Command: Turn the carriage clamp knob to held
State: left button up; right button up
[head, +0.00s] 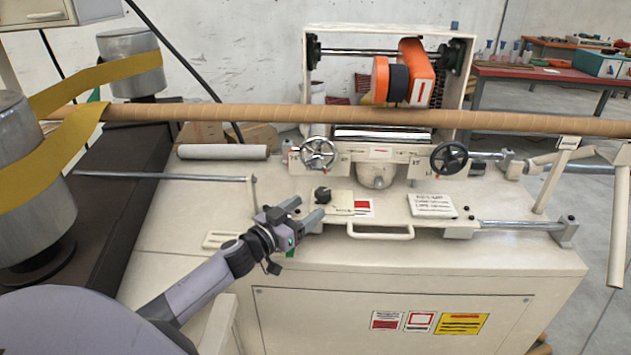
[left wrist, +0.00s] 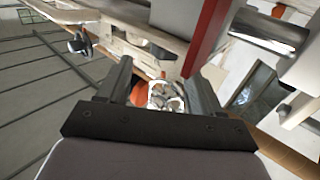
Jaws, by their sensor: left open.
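A small black knob (head: 322,194) stands on a cream plate on the machine's top, beside a red and white label (head: 363,207). It looks like the carriage clamp knob, but its setting is too small to read. My left gripper (head: 305,211) is open and empty, just in front of and to the left of the knob, apart from it. In the left wrist view, the open fingers (left wrist: 160,78) show with nothing held between them. I cannot tell the knob for certain in that view. My right gripper is in neither view.
Two handwheels (head: 319,153) (head: 449,158) stand behind the knob, below a long brown tube (head: 390,116) that crosses the machine. A cream handle (head: 380,234) lies right of the gripper. A thin rod (head: 165,177) runs at left. A lettered plate (head: 432,205) sits further right.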

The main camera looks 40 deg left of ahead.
aim_at(318, 197)
pick_arm(q)
jog(key=shift+y, duration=0.3)
jog(key=shift+w, duration=3.4)
jog(key=c, duration=1.1)
